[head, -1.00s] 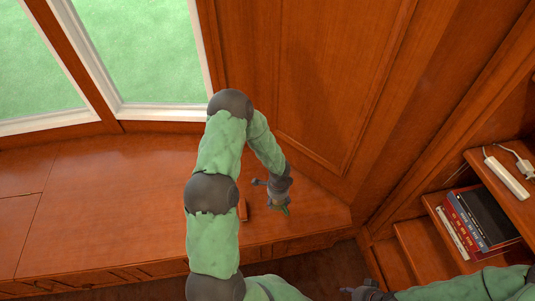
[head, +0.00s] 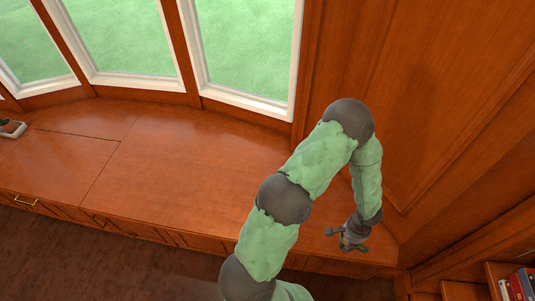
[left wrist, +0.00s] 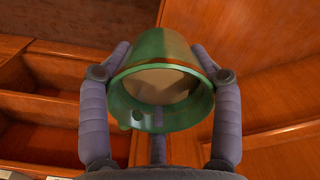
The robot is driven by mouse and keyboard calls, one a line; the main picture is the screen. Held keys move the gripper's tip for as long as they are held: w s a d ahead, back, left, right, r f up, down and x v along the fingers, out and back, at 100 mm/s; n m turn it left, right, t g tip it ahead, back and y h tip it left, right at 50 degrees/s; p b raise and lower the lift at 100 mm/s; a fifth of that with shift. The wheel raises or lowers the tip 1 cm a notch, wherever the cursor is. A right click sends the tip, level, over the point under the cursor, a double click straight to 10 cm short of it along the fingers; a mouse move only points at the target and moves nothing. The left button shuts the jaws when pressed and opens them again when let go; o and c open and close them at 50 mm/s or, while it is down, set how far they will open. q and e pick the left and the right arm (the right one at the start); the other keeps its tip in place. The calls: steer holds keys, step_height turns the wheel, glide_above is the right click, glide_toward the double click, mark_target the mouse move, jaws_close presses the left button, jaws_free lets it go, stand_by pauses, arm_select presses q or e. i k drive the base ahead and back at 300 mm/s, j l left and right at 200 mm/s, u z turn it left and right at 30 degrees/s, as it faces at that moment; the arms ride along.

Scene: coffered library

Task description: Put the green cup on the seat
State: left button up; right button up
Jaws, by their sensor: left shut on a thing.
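My left gripper (head: 350,238) is over the right end of the wooden window seat (head: 200,170) in the head view, close to the wood-panelled wall. It is shut on the green cup (left wrist: 155,48), which fills the middle of the left wrist view between the fingers. The cup's round open end faces that camera and its inside looks brownish. In the head view the cup is mostly hidden by the gripper. I cannot tell whether it touches the seat. My right gripper is out of view.
The seat's middle is a wide bare surface under the windows (head: 240,60). A panelled wall (head: 420,110) rises close to the left arm. Shelves with books (head: 518,285) are at the lower right.

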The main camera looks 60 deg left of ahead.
mark_target(144, 185)
steer(key=k+j, duration=0.35)
steer(key=j, duration=0.15)
steer(key=k+j, duration=0.75)
steer(key=j, duration=0.3)
steer(key=k+j, duration=0.35)
steer(key=j, duration=0.15)
steer(key=k+j, duration=0.75)
steer(key=j, duration=0.25)
